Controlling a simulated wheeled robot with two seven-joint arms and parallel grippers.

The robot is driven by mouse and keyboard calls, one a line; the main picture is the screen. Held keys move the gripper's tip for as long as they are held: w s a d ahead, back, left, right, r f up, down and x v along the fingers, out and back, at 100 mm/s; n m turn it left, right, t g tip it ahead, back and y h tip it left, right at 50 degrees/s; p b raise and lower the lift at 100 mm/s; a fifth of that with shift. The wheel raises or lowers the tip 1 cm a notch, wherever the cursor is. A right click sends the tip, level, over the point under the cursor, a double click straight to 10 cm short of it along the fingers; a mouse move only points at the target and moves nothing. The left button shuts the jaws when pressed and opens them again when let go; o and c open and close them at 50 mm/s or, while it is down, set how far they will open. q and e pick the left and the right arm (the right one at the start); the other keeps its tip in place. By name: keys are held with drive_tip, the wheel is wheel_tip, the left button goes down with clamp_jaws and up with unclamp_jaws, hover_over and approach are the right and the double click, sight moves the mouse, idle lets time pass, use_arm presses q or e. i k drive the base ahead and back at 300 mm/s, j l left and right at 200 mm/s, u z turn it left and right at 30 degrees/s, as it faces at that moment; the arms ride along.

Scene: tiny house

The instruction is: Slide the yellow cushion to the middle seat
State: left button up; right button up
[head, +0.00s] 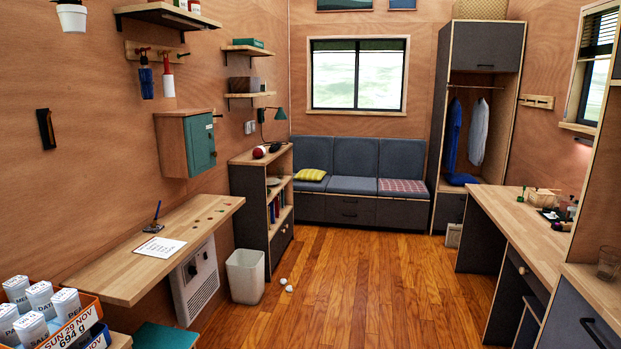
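A small yellow patterned cushion (311,175) lies on the left seat of the grey bench (312,208) at the far end of the room. The middle seat (353,185) is bare. A red and white patterned cloth or flat cushion (403,187) lies on the right seat. Neither of my grippers shows in the head view.
Clear wooden floor (350,275) runs up to the bench. A white bin (245,276) and small white crumpled bits (286,285) are on the floor at left. A low bookshelf (265,200) stands beside the bench's left end, an open wardrobe (475,130) at its right. A long counter (510,222) lines the right.

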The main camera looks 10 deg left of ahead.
sight(309, 176)
drive_tip(key=u, duration=0.2)
drive_tip(key=i, duration=6.35)
